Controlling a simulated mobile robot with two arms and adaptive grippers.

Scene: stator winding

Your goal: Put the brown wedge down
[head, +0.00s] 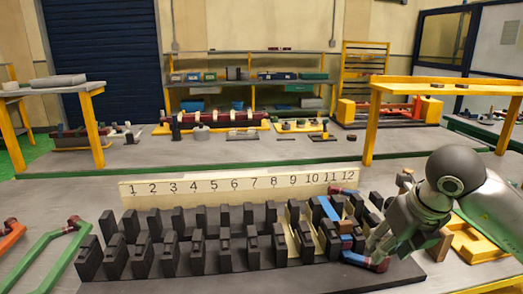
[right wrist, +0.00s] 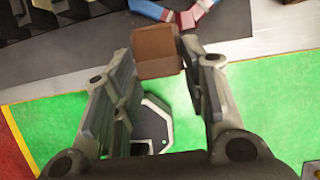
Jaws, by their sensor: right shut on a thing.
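The brown wedge (right wrist: 157,52) sits between the fingertips of my right gripper (right wrist: 158,62) in the right wrist view, and the gripper is shut on it. In the head view my right gripper (head: 382,238) is at the right end of the black slotted stator, close to a blue coil with red ends (head: 365,262). That coil also shows just past the wedge in the right wrist view (right wrist: 182,14). A brown block (head: 437,246) shows right of the hand in the head view; I cannot tell if it is the held wedge. My left gripper is not in view.
The stator's black teeth (head: 170,250) stand in rows before a numbered board (head: 240,187). A green coil (head: 45,250) and an orange one (head: 10,232) lie at the left. A yellow tray (head: 480,243) is at the right. Green floor (right wrist: 265,95) shows beyond the table edge.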

